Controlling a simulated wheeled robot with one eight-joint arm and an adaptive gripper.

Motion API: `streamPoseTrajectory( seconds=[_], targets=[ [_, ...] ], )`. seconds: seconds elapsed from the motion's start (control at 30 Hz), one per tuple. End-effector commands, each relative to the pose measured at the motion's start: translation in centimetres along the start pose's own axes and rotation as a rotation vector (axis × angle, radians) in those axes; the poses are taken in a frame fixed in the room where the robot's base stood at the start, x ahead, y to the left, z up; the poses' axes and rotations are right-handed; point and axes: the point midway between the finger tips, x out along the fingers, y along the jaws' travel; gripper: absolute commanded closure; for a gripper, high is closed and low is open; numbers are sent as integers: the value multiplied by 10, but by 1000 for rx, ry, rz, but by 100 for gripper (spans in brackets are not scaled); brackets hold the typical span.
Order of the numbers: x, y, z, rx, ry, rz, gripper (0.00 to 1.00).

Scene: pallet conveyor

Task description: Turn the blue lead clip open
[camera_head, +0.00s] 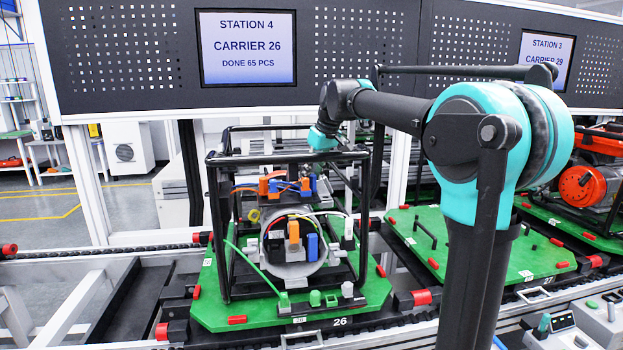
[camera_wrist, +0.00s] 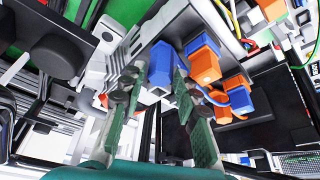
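A blue clip (camera_wrist: 160,66) shows in the wrist view between the tips of my gripper (camera_wrist: 158,85). My green-padded fingers stand apart, one on each side of it. The right finger is very near the clip, and I cannot tell whether they touch. In the head view, a blue piece (camera_head: 313,247) sits low on the round front of the machine, beside an orange one (camera_head: 293,232). More blue (camera_head: 313,184) and orange (camera_head: 269,187) pieces sit at the top. In the head view my fingers are hidden behind the frame; only the teal wrist shows.
A black tube frame (camera_head: 217,230) surrounds the machine on a green pallet (camera_head: 215,311) marked 26. In the wrist view, orange connectors (camera_wrist: 205,68) with blue parts and wires crowd the right side. An emptier green pallet (camera_head: 470,250) stands to the right.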

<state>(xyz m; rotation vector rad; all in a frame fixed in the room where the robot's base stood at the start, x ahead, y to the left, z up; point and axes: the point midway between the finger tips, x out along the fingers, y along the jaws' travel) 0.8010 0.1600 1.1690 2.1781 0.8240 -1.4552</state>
Motion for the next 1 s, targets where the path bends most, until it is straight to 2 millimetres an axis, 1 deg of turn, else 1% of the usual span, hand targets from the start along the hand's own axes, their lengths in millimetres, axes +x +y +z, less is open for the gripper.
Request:
streamPoseTrajectory(
  seconds=[0.1, 0.2, 0.5, 0.7, 0.77, 1.0],
  targets=[
    [12, 0, 0, -1, 0, 0, 69],
    [16, 0, 0, 0, 0, 0, 69],
    [18, 0, 0, 0, 0, 0, 69],
    [18, 0, 0, 0, 0, 0, 94],
    [18, 0, 0, 0, 0, 0, 100],
    [18, 0, 0, 10, 0, 4, 100]
  ],
)
